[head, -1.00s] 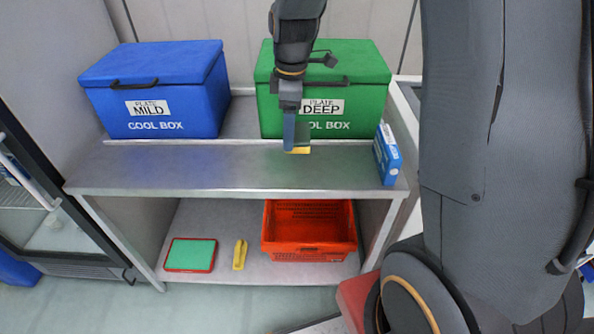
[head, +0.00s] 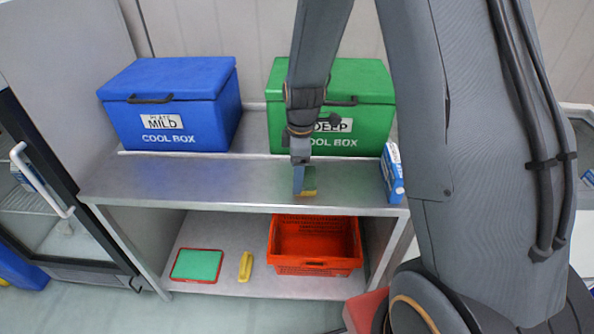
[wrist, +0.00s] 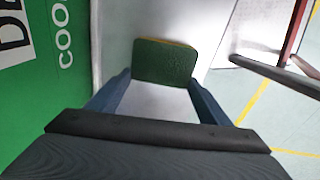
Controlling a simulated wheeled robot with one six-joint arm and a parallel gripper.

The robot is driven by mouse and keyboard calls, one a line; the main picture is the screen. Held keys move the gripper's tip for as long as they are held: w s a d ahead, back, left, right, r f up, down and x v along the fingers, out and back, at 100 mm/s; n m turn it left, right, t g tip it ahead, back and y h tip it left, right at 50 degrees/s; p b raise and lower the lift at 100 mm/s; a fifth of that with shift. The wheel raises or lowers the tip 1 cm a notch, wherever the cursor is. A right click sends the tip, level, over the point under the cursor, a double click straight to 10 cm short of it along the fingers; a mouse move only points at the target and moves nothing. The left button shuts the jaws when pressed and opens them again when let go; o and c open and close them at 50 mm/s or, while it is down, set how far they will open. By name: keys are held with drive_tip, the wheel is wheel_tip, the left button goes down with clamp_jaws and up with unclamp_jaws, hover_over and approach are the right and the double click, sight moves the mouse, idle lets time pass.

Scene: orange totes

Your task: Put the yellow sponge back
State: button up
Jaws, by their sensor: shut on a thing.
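My gripper (head: 304,188) is shut on the yellow sponge (head: 309,186), which has a dark green face. They are over the front part of the steel upper shelf (head: 190,182), in front of the green cool box. Whether the sponge touches the shelf I cannot tell. In the wrist view the sponge (wrist: 165,62) sits between my two blue fingers, its green face toward the camera and a thin yellow edge on top.
A blue cool box (head: 170,104) and a green cool box (head: 345,85) stand at the back; a blue carton (head: 392,173) stands at the right end. Below are an orange tote (head: 315,268), a red-rimmed green tray (head: 196,265) and a yellow object (head: 246,266).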

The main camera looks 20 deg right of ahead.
drive_tip(key=o, duration=1.4)
drive_tip(key=shift+c, duration=0.2)
wheel_tip(320, 180, up, 12)
drive_tip(key=b, duration=0.2)
drive_tip(key=s+d+f+m, duration=0.1)
drive_tip(key=s+m, duration=0.6)
drive_tip(key=s, duration=0.2)
drive_tip(key=s+d+f+m, duration=0.1)
drive_tip(key=s+f+m, duration=0.1)
drive_tip(key=s+m, duration=0.6)
drive_tip(key=shift+s+d+f, duration=0.2)
drive_tip(key=shift+s+f, duration=0.05)
drive_tip(key=shift+s, duration=0.15)
